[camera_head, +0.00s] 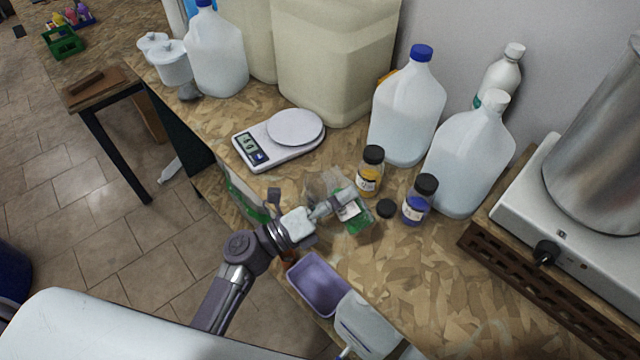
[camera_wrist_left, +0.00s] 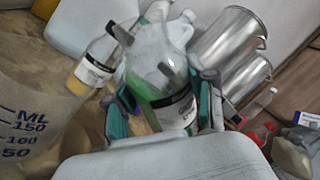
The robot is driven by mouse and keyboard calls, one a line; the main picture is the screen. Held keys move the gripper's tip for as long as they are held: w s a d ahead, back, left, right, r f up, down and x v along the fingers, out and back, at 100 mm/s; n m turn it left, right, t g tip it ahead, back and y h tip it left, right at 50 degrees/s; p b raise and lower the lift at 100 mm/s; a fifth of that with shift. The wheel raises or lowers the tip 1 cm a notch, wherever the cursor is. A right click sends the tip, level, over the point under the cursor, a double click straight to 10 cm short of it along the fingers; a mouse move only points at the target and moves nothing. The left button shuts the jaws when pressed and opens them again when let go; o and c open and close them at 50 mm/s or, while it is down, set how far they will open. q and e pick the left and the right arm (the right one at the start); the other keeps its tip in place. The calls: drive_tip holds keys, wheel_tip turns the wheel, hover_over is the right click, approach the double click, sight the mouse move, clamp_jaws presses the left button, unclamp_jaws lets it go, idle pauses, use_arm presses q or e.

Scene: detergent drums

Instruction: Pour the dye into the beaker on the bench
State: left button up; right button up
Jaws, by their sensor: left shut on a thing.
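My left gripper (camera_head: 338,203) is shut on a clear bottle with green dye (camera_head: 357,219), just above or at the bench top in the head view. In the left wrist view the bottle (camera_wrist_left: 145,76) sits between the fingers, with green liquid inside and a black-and-white label. The bottle looks tilted; its mouth is hard to make out. A clear beaker with ML marks (camera_wrist_left: 28,125) stands large at the left of the wrist view, apart from the bottle. In the head view a faint clear shape behind the gripper may be the beaker. My right gripper is not in view.
An amber bottle (camera_head: 370,175) and a blue bottle (camera_head: 418,202) stand capped beside a loose black cap (camera_head: 386,208). A scale (camera_head: 262,152), white jugs (camera_head: 405,110) and a hotplate (camera_head: 570,235) surround them. A purple tray (camera_head: 318,285) lies near the front edge.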

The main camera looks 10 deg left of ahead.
use_arm(q)
drive_tip(key=shift+f+n, duration=0.5)
drive_tip(key=shift+r+n+t, duration=0.1)
drive_tip(key=shift+n+t, duration=0.2)
drive_tip(key=shift+n, duration=0.1)
drive_tip(key=shift+s+f+n+y, duration=0.1)
drive_tip(key=shift+f+n+y, duration=0.15)
drive_tip(key=shift+n, duration=0.25)
drive_tip(key=shift+r+p, duration=0.35)
drive_tip(key=shift+p, duration=0.05)
drive_tip(key=shift+w+a+r+n+t+p, duration=0.1)
drive_tip(key=shift+w+a+n+t+p, duration=0.2)
drive_tip(key=shift+n, duration=0.4)
drive_tip(key=shift+w+r+n+y+p, duration=0.15)
drive_tip(key=shift+n+y+p, duration=0.1)
drive_tip(key=shift+n+p, duration=0.25)
drive_tip(key=shift+r+n+t+p, duration=0.2)
drive_tip(key=shift+n+t+p, duration=0.1)
drive_tip(key=shift+n+p, duration=0.15)
